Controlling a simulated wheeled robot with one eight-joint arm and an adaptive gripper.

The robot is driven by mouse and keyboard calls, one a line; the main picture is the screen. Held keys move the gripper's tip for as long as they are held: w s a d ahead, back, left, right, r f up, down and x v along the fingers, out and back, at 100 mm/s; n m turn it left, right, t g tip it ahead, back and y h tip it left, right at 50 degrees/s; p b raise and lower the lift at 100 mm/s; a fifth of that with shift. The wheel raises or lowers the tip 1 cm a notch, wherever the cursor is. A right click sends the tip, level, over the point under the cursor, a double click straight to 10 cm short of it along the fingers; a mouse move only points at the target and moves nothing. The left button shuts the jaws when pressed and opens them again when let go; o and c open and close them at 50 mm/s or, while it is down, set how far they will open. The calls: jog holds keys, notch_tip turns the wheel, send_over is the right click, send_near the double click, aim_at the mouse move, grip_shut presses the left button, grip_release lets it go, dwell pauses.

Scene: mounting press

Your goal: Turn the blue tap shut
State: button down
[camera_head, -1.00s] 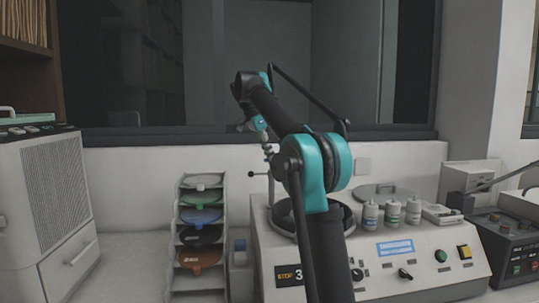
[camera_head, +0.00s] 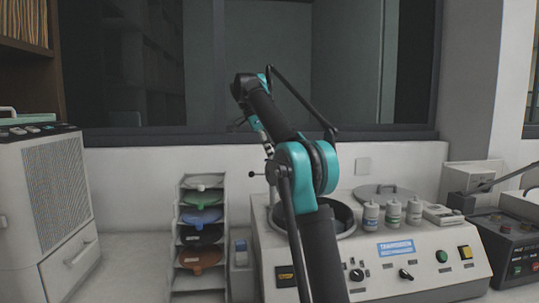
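I cannot make out a blue tap for certain; my arm covers part of the mounting press (camera_head: 440,283). A thin rod with a black knob (camera_head: 251,174) sticks out left of the press's round opening, beside my arm. My gripper (camera_head: 262,138) is small and partly hidden behind my own black and teal arm, above and behind the press's left side. Its fingers are not clear, and I cannot tell whether it touches anything.
Several small bottles (camera_head: 392,213) and a round lid (camera_head: 383,193) rest on the press. A white cabinet (camera_head: 55,190) is at far left.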

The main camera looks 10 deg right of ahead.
jog(key=c, duration=1.6)
grip_release()
jog(key=shift+a+r, duration=0.1)
jog(key=shift+a+r, duration=0.1)
jog(key=shift+r, duration=0.1)
jog(key=a, duration=1.2)
jog(key=shift+w+a+r, duration=0.1)
jog(key=shift+r, duration=0.15)
